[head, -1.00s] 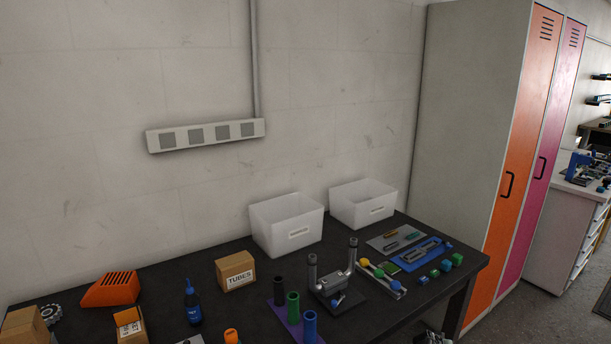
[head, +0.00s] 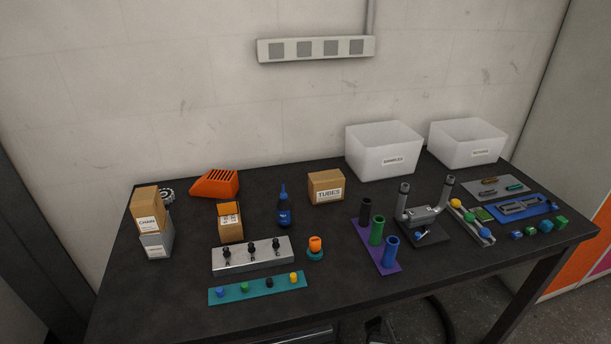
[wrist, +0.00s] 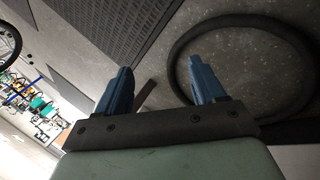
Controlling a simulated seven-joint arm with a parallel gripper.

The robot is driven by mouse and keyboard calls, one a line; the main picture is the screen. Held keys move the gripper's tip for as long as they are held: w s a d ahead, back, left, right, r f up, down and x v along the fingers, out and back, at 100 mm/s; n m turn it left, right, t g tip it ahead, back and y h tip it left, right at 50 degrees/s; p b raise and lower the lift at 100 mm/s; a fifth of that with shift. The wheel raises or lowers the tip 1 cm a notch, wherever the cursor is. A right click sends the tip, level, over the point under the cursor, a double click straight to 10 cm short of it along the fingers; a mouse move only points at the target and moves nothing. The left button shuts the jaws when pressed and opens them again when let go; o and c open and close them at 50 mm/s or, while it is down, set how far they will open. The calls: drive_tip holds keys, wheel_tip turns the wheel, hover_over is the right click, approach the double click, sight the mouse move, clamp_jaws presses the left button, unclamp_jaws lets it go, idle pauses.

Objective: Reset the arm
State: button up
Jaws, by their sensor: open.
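My gripper (wrist: 160,82) shows in the wrist view with its two blue fingers spread wide apart. It is open and nothing is between the fingers. Behind it are a grey floor and a dark curved ring (wrist: 178,62) that looks like a tyre or hoop. In the head view my gripper does not clearly show. A dark curved part and a grey part show below the table's front edge, too cut off to tell what they are.
The black workbench (head: 180,310) bears two white bins (head: 372,165), a TUBES box (head: 326,187), a blue bottle (head: 284,210), a purple tube holder (head: 368,240), a grey peg block (head: 230,262) and a teal strip (head: 258,290). The bench's front left area is bare.

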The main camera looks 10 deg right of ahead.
drive_tip(key=s+a+n+g+y, duration=0.1)
drive_tip(key=s+a+n, duration=0.3)
drive_tip(key=a, duration=0.8)
drive_tip(key=s+a+f+n+g+y, duration=0.1)
drive_tip(key=s+a+n+g+y, duration=0.1)
drive_tip(key=s+a, duration=0.6)
drive_tip(key=a+n+y, duration=0.1)
drive_tip(key=a+n, duration=0.1)
drive_tip(key=a, duration=0.3)
drive_tip(key=shift+s+f+y, duration=0.2)
drive_tip(key=shift+f+y, duration=0.05)
drive_tip(key=shift+y, duration=0.05)
